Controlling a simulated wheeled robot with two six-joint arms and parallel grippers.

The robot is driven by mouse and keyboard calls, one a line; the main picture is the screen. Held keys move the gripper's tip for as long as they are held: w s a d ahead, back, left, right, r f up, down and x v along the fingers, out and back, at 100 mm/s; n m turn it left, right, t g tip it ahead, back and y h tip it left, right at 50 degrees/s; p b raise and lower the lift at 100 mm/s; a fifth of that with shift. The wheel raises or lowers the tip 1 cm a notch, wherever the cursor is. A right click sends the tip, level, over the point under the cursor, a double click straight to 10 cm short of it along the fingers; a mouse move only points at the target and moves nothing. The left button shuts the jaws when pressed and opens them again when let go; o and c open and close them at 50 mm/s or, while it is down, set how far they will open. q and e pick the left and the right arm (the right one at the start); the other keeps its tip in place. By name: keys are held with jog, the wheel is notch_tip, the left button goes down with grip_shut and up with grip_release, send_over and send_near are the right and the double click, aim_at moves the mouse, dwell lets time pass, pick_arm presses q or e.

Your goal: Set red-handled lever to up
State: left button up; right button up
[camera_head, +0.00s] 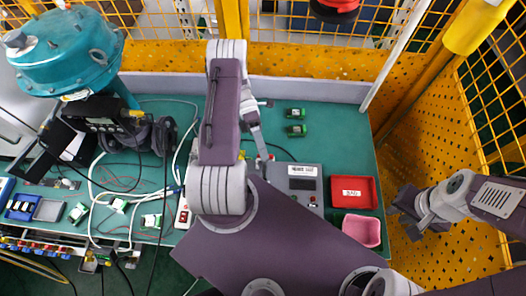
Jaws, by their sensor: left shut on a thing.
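My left gripper (262,152) reaches down over the bench from my raised arm and is shut at the left edge of a grey box with a display (302,184). A small red bit, which looks like the red-handled lever (271,157), shows at its fingertips. The rest of the lever is hidden by the gripper and too small to read, so I cannot tell its angle. My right gripper (402,212) hangs off the right end of the bench, clear of everything; its dark fingers are too small to tell open from shut.
A red labelled bin (353,192) and a pink bin (361,230) sit right of the box. Two green parts (295,122) lie behind it. A teal valve actuator (68,50), cables and a power strip (183,212) crowd the left. Yellow mesh fencing (320,64) stands behind.

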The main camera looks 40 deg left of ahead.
dwell(0.3)
pick_arm(q)
jog(key=v, duration=0.9)
jog(key=shift+r, duration=0.1)
dwell(0.4)
